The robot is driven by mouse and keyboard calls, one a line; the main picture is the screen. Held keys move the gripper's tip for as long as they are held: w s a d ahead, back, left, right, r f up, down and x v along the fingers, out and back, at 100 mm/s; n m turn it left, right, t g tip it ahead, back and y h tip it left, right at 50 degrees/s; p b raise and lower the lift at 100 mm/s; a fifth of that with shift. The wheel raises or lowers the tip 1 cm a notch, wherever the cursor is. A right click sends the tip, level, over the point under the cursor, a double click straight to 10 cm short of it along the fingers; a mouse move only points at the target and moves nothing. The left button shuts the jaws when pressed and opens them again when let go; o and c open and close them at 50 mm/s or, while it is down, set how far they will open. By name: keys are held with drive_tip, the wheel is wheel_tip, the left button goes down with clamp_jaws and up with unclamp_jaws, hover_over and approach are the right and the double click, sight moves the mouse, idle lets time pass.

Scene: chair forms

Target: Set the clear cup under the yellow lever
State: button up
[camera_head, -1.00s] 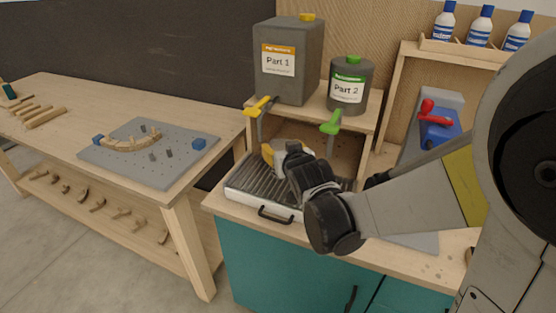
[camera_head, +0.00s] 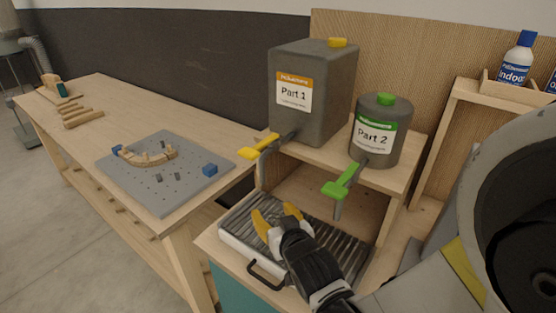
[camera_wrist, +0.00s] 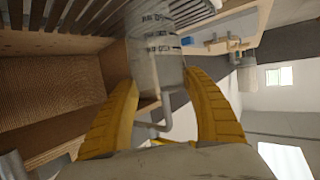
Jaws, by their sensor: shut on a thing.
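The clear cup (camera_wrist: 156,45), with dark printed markings, is between the yellow fingers of my gripper (camera_wrist: 160,80) in the wrist view. My gripper (camera_head: 275,213) is shut on it. In the head view the cup is hard to make out between the fingers. The yellow lever (camera_head: 260,147) is on the tap of the grey square container labelled Part 1 (camera_head: 312,92). My gripper is lower than the lever, over the left part of the ribbed drip tray (camera_head: 238,217). I cannot tell whether the cup touches the tray.
A green lever (camera_head: 341,183) sits on the round Part 2 container (camera_head: 374,133), right of my gripper. Both containers stand on a wooden shelf (camera_head: 400,165). A workbench (camera_head: 108,103) with a grey pegboard plate (camera_head: 150,195) is at the left.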

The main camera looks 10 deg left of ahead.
drive_tip(key=x, duration=0.3)
drive_tip(key=r+b+x, duration=0.1)
drive_tip(key=x, duration=0.2)
drive_tip(key=b+x, duration=0.1)
drive_tip(key=x, duration=0.2)
drive_tip(key=shift+w+r, duration=0.1)
drive_tip(key=shift+w, duration=0.4)
drive_tip(key=shift+r, duration=0.2)
drive_tip(key=shift+f, duration=0.25)
drive_tip(key=o, duration=0.8)
drive_tip(key=shift+c, duration=0.2)
drive_tip(key=shift+r, duration=0.1)
